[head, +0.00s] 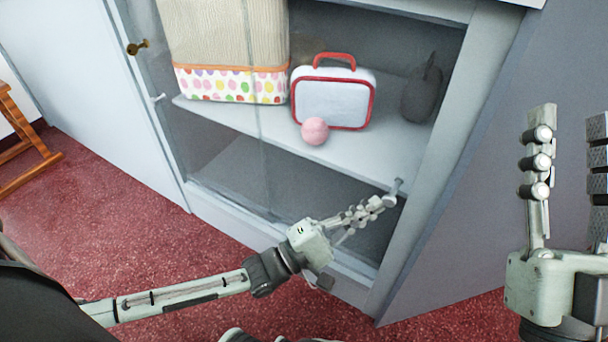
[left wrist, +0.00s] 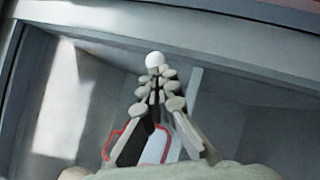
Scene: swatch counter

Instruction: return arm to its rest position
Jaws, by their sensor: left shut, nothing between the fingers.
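My left arm reaches in from the lower left of the head view. Its gripper (head: 378,204) is shut and empty, with the tips close to a small light knob (head: 397,186) at the right side of the cabinet front. In the left wrist view the left gripper (left wrist: 156,78) has its fingers together, just below the round white knob (left wrist: 154,59). I cannot tell whether they touch. My right gripper (head: 567,140) is raised at the right edge of the head view, its fingers apart and nothing between them.
The cabinet shelf (head: 215,108) holds a dotted bag (head: 230,84), a white case with red trim (head: 333,100), a pink ball (head: 315,131) and a dark object (head: 422,92). A wooden stand (head: 22,160) is at far left. The red floor (head: 110,220) is clear in front.

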